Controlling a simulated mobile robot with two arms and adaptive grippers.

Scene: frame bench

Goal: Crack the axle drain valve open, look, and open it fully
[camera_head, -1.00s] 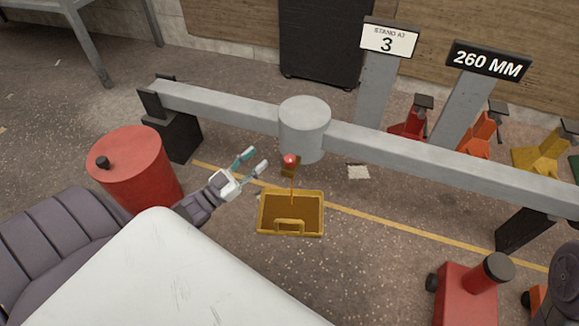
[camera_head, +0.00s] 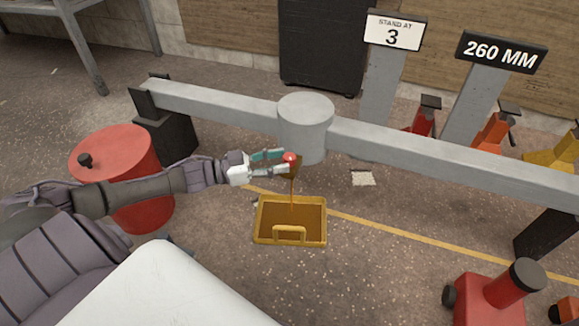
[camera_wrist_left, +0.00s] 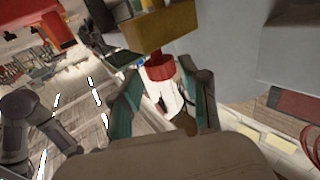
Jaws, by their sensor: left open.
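The axle drain valve (camera_head: 294,168) is a small brass body under the grey axle housing (camera_head: 306,125). Its red knob (camera_head: 290,158) faces my left gripper (camera_head: 283,163). The gripper is open, with its teal-lined fingertips on either side of the knob; I cannot tell whether they touch it. In the left wrist view, the red knob (camera_wrist_left: 160,67) and brass body (camera_wrist_left: 162,30) show just beyond the open fingers. A thin brown stream (camera_head: 292,190) falls from the valve into the yellow drain pan (camera_head: 290,241), which holds brown liquid. My right gripper is not in view.
A red drum (camera_head: 110,155) stands left, close to my left arm. The grey axle beam (camera_head: 430,154) runs across on dark supports. Signs read "STAND AT 3" (camera_head: 395,31) and "260 MM" (camera_head: 501,52). A red jack (camera_head: 490,297) stands front right.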

